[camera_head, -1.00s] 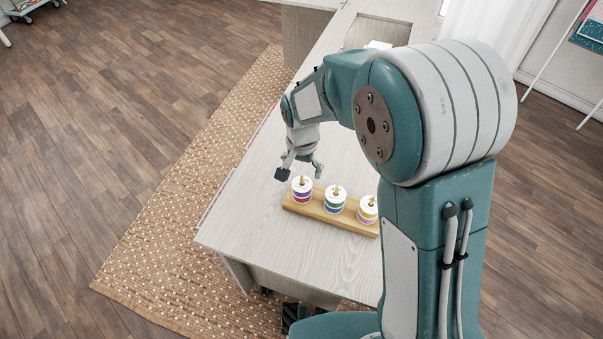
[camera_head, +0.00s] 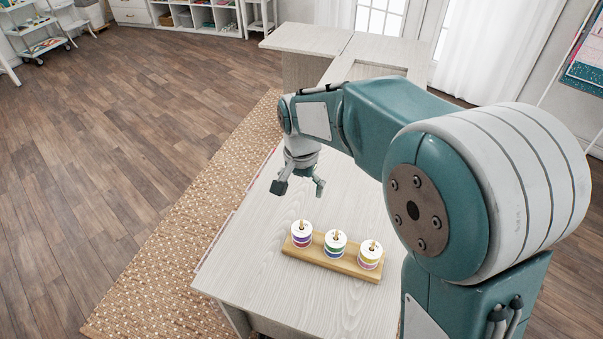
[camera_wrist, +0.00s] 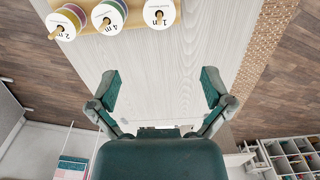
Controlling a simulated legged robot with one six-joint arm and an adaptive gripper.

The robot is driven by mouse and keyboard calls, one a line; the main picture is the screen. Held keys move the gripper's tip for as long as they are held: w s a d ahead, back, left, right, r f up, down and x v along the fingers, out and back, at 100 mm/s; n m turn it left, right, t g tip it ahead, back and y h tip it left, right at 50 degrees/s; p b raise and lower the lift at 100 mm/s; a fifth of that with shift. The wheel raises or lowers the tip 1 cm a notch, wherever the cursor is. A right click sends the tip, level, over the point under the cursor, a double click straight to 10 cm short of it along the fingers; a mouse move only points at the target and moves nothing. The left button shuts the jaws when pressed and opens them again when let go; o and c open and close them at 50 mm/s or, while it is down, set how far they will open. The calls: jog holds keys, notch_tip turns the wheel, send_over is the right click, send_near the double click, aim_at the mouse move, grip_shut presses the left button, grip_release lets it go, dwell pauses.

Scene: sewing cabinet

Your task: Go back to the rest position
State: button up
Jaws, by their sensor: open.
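My gripper (camera_head: 299,187) is open and empty above the table, beyond the spool rack in the head view. In the wrist view my gripper (camera_wrist: 160,90) shows its two fingers wide apart over bare tabletop. The wooden rack (camera_head: 318,256) stands on the pale table (camera_head: 245,268) and carries three pegs with coloured spools: a left stack (camera_head: 301,237), a middle stack (camera_head: 334,247) and a right stack (camera_head: 370,258). In the wrist view the stacks show at the top, with white labels reading 1 m (camera_wrist: 158,12) and 2 m (camera_wrist: 65,24). My gripper touches none of them.
A woven rug (camera_head: 165,240) lies under and left of the table on a wooden floor (camera_head: 120,140). White shelves (camera_head: 200,18) and a trolley (camera_head: 38,35) stand far back. The tabletop around the rack is clear. White curtains (camera_head: 490,45) hang at the back right.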

jog(key=s+d+r+n+t, duration=0.2)
jog(key=s+d+r+t, duration=0.1)
jog(key=s+d+r, duration=0.6)
jog(key=s+d+r+n+t, duration=0.1)
jog(key=s+d+n+t, duration=0.1)
jog(key=s+d, duration=0.6)
jog(key=s, duration=0.2)
jog(key=shift+s+r+t, duration=0.15)
jog(key=shift+s+t, duration=0.15)
jog(key=shift+s, duration=0.1)
jog(key=shift+w+d, duration=0.1)
dwell(0.5)
